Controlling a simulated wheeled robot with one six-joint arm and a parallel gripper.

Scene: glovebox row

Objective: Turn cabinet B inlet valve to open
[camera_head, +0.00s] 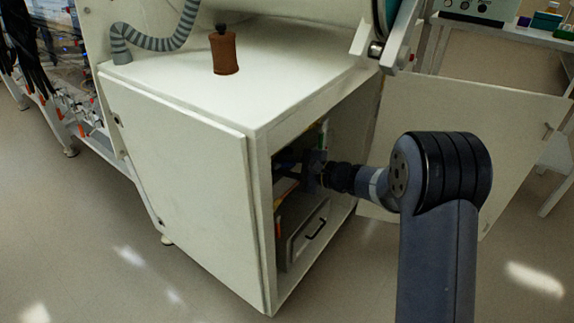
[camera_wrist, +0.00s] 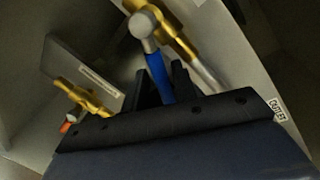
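In the wrist view a valve with a blue lever handle (camera_wrist: 157,75) and a round silver hub sits on a brass pipe body (camera_wrist: 176,32). The two dark fingers of my gripper (camera_wrist: 164,86) stand on either side of the blue handle. I cannot tell whether they press on it. A white label (camera_wrist: 277,110) at the right seems to read OUTLET, but it is blurred. A second brass fitting (camera_wrist: 88,96) with an orange-red end is at the left. In the head view my gripper (camera_head: 312,170) is inside the open cabinet (camera_head: 185,165), where the valves are mostly hidden.
The cabinet door (camera_head: 455,130) is swung open to the right of my arm. A brown bottle (camera_head: 224,52) and a grey hose (camera_head: 160,42) are on top. The floor in front is clear.

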